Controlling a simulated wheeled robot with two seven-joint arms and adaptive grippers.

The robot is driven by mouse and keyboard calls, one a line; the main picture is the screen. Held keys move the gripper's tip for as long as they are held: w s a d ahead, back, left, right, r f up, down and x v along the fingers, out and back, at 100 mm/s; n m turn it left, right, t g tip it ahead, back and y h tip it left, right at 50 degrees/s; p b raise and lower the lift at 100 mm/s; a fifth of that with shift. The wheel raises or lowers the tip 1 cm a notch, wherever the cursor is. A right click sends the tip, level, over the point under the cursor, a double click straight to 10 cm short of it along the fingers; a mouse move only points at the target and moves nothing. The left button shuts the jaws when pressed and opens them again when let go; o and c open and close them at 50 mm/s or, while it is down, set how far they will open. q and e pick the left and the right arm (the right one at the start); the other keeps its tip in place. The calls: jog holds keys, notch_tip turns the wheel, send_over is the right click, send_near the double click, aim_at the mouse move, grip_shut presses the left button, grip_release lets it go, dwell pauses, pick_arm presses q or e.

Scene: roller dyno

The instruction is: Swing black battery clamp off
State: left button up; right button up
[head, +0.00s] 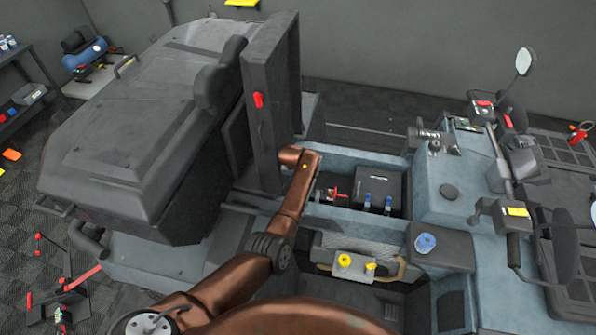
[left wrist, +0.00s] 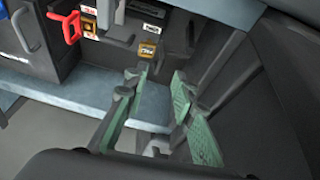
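The dark battery box (head: 378,188) sits in an open bay of the vehicle, with two blue handles (head: 388,203) on its front. A red handle (head: 337,194) stands just left of it; the red handle also shows at the upper left in the left wrist view (left wrist: 68,27). A grey upright part (left wrist: 118,20) is right of the red handle there; I cannot tell whether it is the black clamp. My left gripper (left wrist: 157,82) is open and empty, its green-padded fingers apart and clear of these parts. In the head view my arm hides it. My right gripper is not in view.
A tall dark panel (head: 272,100) and the raised hood (head: 150,120) stand left of the bay. A bluish ledge (left wrist: 145,105) runs behind the fingers. Yellow caps (head: 345,260) and a blue cap (head: 425,243) lie in front of the bay.

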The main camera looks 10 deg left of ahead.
pick_arm(q)
jog(key=v, duration=0.8)
jog(key=shift+s+r, duration=0.2)
jog(key=shift+r, duration=0.15)
